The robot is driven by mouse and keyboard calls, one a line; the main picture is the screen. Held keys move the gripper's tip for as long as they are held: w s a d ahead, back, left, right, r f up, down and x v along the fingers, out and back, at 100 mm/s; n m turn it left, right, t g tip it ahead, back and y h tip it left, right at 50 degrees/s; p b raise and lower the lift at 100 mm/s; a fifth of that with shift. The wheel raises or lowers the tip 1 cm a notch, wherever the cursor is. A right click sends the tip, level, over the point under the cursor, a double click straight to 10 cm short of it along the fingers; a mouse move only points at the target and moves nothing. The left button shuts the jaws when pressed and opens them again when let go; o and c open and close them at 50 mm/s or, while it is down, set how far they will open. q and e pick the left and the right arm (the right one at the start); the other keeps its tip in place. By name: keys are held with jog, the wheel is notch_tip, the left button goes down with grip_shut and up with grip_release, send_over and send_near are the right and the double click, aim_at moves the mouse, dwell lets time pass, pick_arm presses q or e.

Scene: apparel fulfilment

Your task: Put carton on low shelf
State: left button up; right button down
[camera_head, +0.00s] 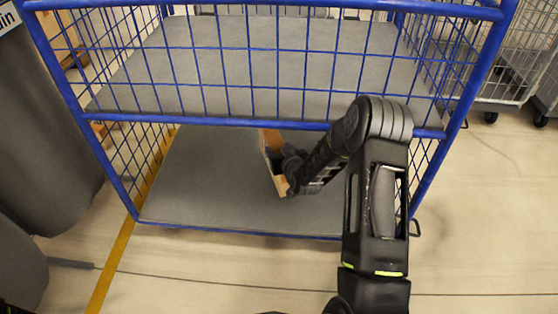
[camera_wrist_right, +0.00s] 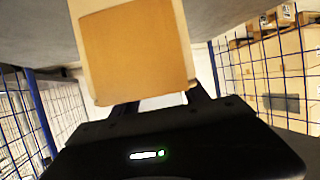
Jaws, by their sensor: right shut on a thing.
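The carton (camera_head: 272,164) is a small brown box, seen partly behind my right gripper in the head view. It also fills the upper middle of the right wrist view (camera_wrist_right: 137,50). My right gripper (camera_head: 288,172) is shut on the carton. It holds the carton tilted, inside the lower opening of the blue wire cart. The low shelf (camera_head: 200,185) is a grey panel below it. I cannot tell whether the carton touches the shelf. My left gripper is not in view.
The cart's grey upper shelf (camera_head: 230,65) and its blue front rail (camera_head: 220,121) lie above the lower opening. Blue mesh walls stand at both sides. The low shelf is bare around the carton. Grey bins (camera_head: 40,130) stand at the left, and another wire cart (camera_head: 500,55) at the right.

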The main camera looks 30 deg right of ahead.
jog(key=shift+r, duration=0.15)
notch_tip(320, 180, down, 4)
jog(key=shift+r+b, duration=0.1)
jog(key=shift+b, duration=0.9)
jog(key=c, duration=0.6)
grip_release()
jog(key=shift+f, duration=0.2)
jog(key=shift+r, duration=0.1)
